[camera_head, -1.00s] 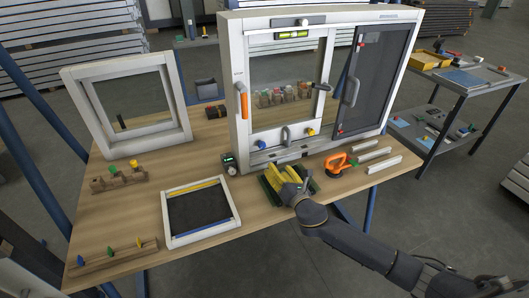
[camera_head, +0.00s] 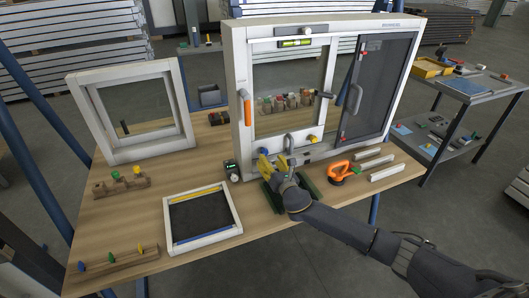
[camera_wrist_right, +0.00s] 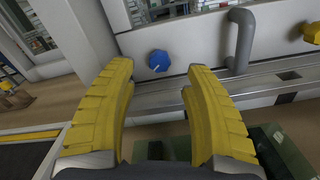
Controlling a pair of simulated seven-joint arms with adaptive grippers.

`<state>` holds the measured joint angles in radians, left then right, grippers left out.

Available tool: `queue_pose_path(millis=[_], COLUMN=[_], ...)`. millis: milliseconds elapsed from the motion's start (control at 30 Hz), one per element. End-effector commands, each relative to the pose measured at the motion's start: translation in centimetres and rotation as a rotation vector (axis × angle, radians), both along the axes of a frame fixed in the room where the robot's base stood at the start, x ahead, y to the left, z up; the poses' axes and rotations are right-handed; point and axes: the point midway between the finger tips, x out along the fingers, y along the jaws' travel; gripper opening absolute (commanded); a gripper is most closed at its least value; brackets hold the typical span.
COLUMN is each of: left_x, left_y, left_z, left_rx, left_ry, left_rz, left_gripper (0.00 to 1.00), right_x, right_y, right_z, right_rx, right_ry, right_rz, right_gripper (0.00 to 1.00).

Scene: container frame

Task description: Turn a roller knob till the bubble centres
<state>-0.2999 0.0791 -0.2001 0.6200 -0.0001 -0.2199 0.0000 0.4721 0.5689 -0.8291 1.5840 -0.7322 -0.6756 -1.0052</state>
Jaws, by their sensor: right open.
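The white window frame (camera_head: 238,70) stands upright on the wooden table. A level with a yellow-green vial (camera_head: 296,43) is on its top rail; the bubble is too small to place. A blue knob (camera_head: 264,152) and a yellow knob (camera_head: 312,139) sit on the lower rail, with a grey handle (camera_head: 289,143) between them. My right gripper (camera_head: 272,164) is open just in front of the blue knob. In the right wrist view the blue knob (camera_wrist_right: 158,61) shows between and beyond the yellow fingertips (camera_wrist_right: 160,78), apparently untouched. My left gripper is out of view.
A green block (camera_head: 310,188) lies under my right gripper. An orange suction cup (camera_head: 340,171) and white strips (camera_head: 386,171) lie right of it. A small framed screen (camera_head: 200,238) lies front left. A small dark device (camera_head: 231,167) stands left of my gripper.

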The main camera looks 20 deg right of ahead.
Motion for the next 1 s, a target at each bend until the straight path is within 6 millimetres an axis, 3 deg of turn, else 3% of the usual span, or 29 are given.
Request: queue_pose_path(millis=[200,400,967,1000], left_x=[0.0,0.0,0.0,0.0], left_y=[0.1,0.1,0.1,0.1], left_z=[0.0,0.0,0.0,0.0], left_rx=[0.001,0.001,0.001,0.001], left_ry=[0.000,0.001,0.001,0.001], left_rz=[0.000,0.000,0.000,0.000], left_gripper=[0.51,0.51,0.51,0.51], right_x=[3.5,5.3,6.2,6.2], right_y=[0.3,0.5,0.6,0.6], right_z=[0.1,0.0,0.0,0.0], right_rx=[-0.001,-0.001,0.000,0.000], right_ry=[-0.002,-0.001,0.000,0.000], right_rz=[-0.002,-0.001,0.000,0.000], right_gripper=[0.51,0.51,0.52,0.48])
